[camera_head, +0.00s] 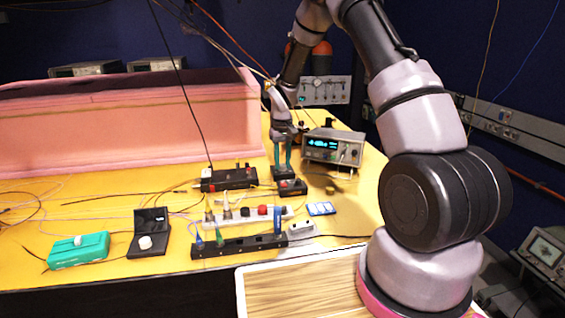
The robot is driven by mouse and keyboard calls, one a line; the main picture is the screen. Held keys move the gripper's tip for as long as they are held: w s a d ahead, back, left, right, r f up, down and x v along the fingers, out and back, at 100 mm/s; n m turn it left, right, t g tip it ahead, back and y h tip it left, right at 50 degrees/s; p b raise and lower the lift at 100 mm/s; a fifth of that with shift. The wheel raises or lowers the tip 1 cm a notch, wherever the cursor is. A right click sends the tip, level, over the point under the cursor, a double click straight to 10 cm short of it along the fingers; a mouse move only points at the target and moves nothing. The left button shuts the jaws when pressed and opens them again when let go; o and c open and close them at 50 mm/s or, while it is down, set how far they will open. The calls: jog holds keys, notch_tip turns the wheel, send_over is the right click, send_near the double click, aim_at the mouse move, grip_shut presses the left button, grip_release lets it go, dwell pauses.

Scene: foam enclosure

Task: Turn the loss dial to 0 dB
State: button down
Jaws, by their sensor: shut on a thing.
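My gripper (282,163) points straight down at the back right of the yellow table, with its teal fingers close above a small black box (293,188). It is shut on the top part of this box, which I take to be the loss dial (285,173). The fingers and the small size hide the dial's markings, so its setting cannot be read. A small red spot shows on the front of the box.
A bench instrument with a lit display (334,146) stands close right of my gripper. A longer black box (229,179) is to the left. A white strip with knobs (248,215), a black strip (239,246) and a teal box (79,250) lie nearer. Pink foam (120,130) walls the back left.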

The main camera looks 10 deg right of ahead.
aim_at(282, 164)
jog(key=n, duration=0.4)
jog(key=shift+n, duration=0.3)
jog(key=n, duration=0.4)
jog(key=shift+n, duration=0.4)
jog(key=c, duration=0.6)
grip_release()
notch_tip(282, 164, up, 11)
jog(key=shift+f, duration=0.1)
